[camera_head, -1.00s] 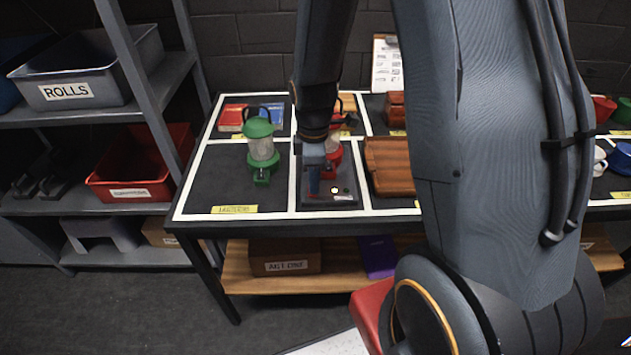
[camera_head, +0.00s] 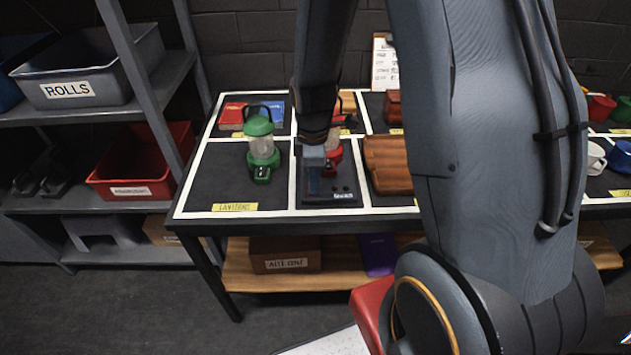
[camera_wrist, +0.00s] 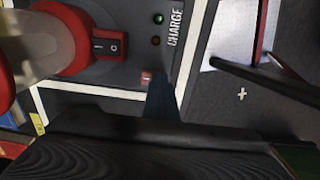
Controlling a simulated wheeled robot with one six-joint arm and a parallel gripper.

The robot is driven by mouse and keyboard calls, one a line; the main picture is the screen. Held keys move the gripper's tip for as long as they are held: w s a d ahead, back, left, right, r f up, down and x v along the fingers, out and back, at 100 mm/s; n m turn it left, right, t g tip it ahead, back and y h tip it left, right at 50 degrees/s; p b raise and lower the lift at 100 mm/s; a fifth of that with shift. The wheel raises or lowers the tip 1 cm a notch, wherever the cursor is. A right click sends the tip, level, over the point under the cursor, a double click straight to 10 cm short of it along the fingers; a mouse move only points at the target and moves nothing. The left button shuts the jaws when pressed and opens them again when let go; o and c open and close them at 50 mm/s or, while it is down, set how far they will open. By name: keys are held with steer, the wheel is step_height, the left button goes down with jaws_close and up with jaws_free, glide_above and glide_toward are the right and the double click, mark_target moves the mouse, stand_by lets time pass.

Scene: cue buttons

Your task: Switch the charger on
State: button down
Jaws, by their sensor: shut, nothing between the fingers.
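The charger (camera_head: 343,198) is a flat dark unit in the table's front middle compartment, with a red lantern (camera_head: 333,155) standing on it. In the wrist view the charger (camera_wrist: 125,75) shows the lettering CHARGE, a dim green lamp (camera_wrist: 158,17) and a dark reddish lamp (camera_wrist: 155,40). A small red switch (camera_wrist: 147,78) is near its edge. The red lantern (camera_wrist: 75,40) has its own black rocker switch (camera_wrist: 108,46). My gripper (camera_head: 313,195) is shut and empty, pointing down over the charger's left part. Its tip (camera_wrist: 163,85) is beside the small red switch; contact is unclear.
A green lantern (camera_head: 262,150) stands in the compartment to the left. Brown ribbed pieces (camera_head: 388,165) lie close on the right. White strips (camera_head: 293,185) divide the tabletop. Grey shelves with bins (camera_head: 150,175) stand at the left.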

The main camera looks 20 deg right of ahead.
steer(key=shift+w+d, duration=0.2)
steer(key=shift+w, duration=0.4)
steer(key=shift+w+d+f, duration=0.1)
steer(key=shift+w+d, duration=0.05)
steer(key=shift+w, duration=0.05)
steer(key=shift+r+p, duration=0.6)
steer(key=shift+p, duration=0.05)
step_height(320, 180, up, 13)
